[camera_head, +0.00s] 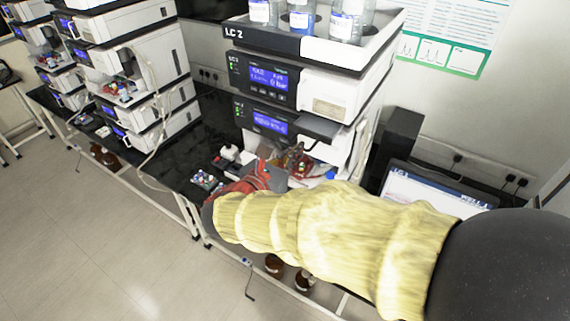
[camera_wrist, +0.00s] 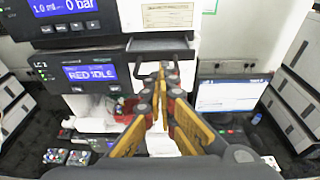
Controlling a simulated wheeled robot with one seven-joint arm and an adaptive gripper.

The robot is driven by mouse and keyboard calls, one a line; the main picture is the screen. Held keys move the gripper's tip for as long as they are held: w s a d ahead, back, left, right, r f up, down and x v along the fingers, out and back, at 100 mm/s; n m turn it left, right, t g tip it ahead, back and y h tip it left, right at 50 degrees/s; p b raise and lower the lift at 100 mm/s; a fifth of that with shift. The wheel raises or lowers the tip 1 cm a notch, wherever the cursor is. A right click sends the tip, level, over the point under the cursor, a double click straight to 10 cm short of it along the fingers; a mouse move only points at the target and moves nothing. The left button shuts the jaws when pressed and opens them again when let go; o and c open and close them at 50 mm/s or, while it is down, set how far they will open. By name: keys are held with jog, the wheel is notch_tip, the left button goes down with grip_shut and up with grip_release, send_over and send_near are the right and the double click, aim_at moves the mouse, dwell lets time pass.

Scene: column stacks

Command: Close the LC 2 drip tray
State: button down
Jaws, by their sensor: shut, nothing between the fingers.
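The LC 2 stack (camera_head: 262,35) stands on the black bench, with its name on the top tray's front edge. A dark drip tray (camera_head: 308,125) sticks out from the stack's right half, beside the lower blue display. In the wrist view the drip tray (camera_wrist: 160,44) shows as a dark slab at top centre. My gripper (camera_wrist: 163,68), with red and orange fingers, is shut and empty. Its tips appear just below the tray's front in that view; I cannot tell whether they touch it. In the head view my yellow-sleeved arm hides part of the gripper.
Bottles (camera_head: 300,18) stand on top of the stack. A monitor (camera_wrist: 232,96) is to the right. Small vial racks (camera_wrist: 68,157) lie on the bench at lower left.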

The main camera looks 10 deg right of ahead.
aim_at(311, 132)
jog(key=x, duration=0.3)
jog(key=r+b+x, duration=0.1)
jog(key=x, duration=0.2)
jog(key=r+x, duration=0.1)
jog(key=x, duration=0.2)
jog(key=shift+w+d+f, duration=0.1)
jog(key=shift+w+d, duration=0.15)
